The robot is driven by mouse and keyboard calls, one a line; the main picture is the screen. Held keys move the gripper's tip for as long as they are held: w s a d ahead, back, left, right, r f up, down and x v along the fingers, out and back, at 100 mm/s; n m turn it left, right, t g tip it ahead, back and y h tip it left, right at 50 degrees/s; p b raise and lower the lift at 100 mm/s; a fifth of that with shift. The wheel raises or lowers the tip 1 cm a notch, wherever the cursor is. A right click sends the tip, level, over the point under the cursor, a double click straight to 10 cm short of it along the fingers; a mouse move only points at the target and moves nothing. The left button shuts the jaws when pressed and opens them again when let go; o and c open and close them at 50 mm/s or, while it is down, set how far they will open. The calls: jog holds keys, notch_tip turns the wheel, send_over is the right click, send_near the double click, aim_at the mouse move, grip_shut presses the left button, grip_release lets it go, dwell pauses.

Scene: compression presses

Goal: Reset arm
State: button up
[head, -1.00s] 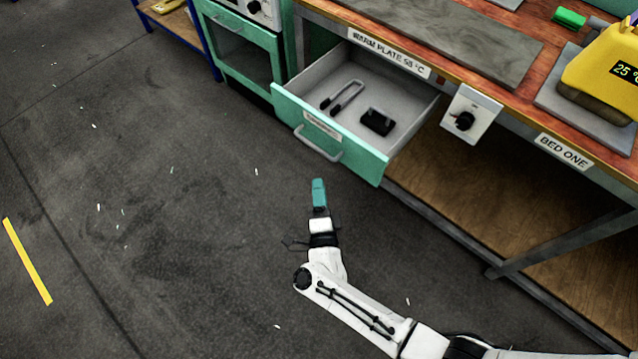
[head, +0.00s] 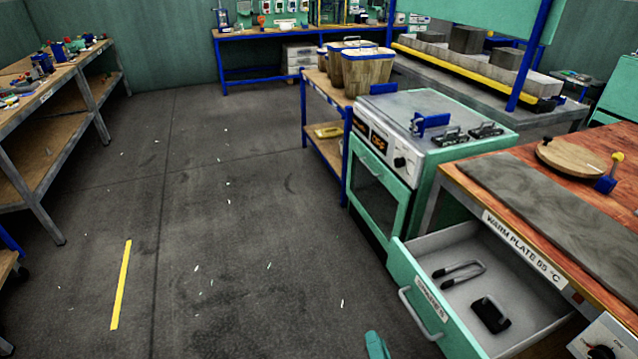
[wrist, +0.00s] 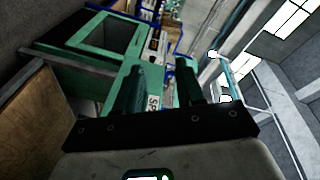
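My gripper (wrist: 162,84) shows in the wrist view with its two dark green fingers apart and nothing between them. A labelled teal surface shows behind the gap. In the head view, only a teal tip of my gripper (head: 376,346) shows at the bottom edge, left of the open drawer's front. The rest of my arm is out of that view.
The open drawer (head: 418,292) juts out under the wooden bench (head: 470,190) and holds black tongs (head: 460,272) and a black object (head: 491,314). A teal oven (head: 385,195) stands beyond it.

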jog(key=s+d+r+n+g+h+p, duration=0.1)
jog(key=s+d+r+n+g, duration=0.1)
jog(key=s, duration=0.7)
jog(key=s+d+r+n+g+h+p, duration=0.1)
jog(key=s+d+r+n+g, duration=0.1)
jog(key=s+d+n+g, duration=0.2)
jog(key=s+d+r+n+g+h+p, duration=0.1)
jog(key=s+d+n+g, duration=0.3)
jog(key=s+d+g, duration=0.4)
jog(key=s+r+g, duration=0.1)
jog(key=s+g, duration=0.1)
jog(key=s, duration=0.4)
jog(key=shift+s+d+r, duration=0.25)
jog(key=shift+s+r, duration=0.05)
jog(key=shift+r, duration=0.05)
